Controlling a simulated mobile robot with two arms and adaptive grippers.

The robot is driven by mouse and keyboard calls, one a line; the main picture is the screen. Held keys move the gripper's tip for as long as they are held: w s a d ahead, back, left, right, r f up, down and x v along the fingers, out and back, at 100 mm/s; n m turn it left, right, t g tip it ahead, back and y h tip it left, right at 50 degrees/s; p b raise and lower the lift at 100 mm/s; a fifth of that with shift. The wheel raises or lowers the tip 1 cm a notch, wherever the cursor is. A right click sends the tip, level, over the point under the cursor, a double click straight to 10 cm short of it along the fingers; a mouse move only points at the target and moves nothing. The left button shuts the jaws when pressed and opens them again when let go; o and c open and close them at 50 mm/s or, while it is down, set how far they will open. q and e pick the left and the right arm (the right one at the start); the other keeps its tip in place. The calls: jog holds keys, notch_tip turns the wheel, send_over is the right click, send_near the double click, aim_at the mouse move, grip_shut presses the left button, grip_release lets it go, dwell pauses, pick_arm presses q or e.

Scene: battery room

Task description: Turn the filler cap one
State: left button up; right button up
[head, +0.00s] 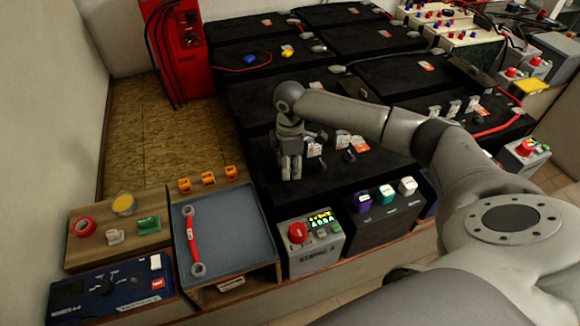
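My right gripper (291,178) points down over the near black battery (255,178), close to its top left part. Its fingers look close together, but I cannot tell whether they are shut or whether a cap is between them. Grey caps and terminals (349,155) stand on this battery to the right of the gripper, beside white and orange labels (359,143). I cannot tell which is filler cap one; the gripper hides the surface right under it. My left gripper is not in view.
A grey tray (225,250) with a red-handled wrench (193,240) lies at front left. A wooden board (88,255) holds red tape (83,226) and a yellow-topped tin (123,204). A control box with a red button (297,232) stands in front. A red cabinet (183,50) stands behind.

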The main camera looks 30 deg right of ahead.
jog(key=shift+f, duration=0.5)
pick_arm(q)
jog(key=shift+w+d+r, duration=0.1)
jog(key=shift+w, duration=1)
pick_arm(e)
jog(key=c, duration=0.7)
jog(key=shift+r+m+p, duration=0.2)
jog(key=shift+m+p, duration=0.1)
jog(key=shift+p, duration=0.4)
jog(key=shift+c, duration=0.2)
jog(key=m+p, duration=1)
jog(key=p, duration=0.2)
jog(key=shift+p, duration=0.4)
jog(key=m+p, duration=0.2)
jog(key=m, duration=0.1)
jog(key=shift+c, duration=0.2)
pick_arm(q)
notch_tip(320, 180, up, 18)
jog(key=p, duration=0.1)
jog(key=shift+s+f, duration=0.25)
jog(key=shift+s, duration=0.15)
pick_arm(e)
jog(key=shift+f+m, duration=0.1)
jog(key=shift+m, duration=0.8)
pick_arm(q)
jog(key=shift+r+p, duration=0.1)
jog(key=shift+p, duration=0.2)
pick_arm(e)
jog(key=shift+o, duration=0.2)
